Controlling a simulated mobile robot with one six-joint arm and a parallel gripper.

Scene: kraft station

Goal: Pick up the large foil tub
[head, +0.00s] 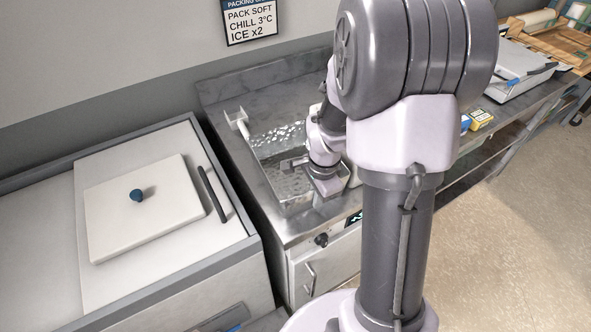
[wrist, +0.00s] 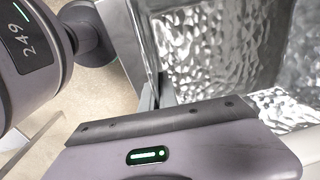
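My arm reaches down to the recessed basin (head: 268,150) in the steel counter. My gripper (wrist: 157,90) is low at the right side of this basin in the head view. In the wrist view its two narrow fingers sit close together beside a thin upright metal edge (wrist: 143,45). I cannot tell whether they pinch that edge. Crinkled, shiny silver surfaces (wrist: 205,55) fill the right of the wrist view. I cannot tell whether they belong to the large foil tub or to the basin lining. No separate tub outline shows clearly, and my arm hides part of the basin.
A white fitting (head: 236,119) sits at the basin's back-left corner. Yellow boxes (head: 481,119) and a pale tray (head: 518,85) lie right. Floor (head: 520,200) is open at right.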

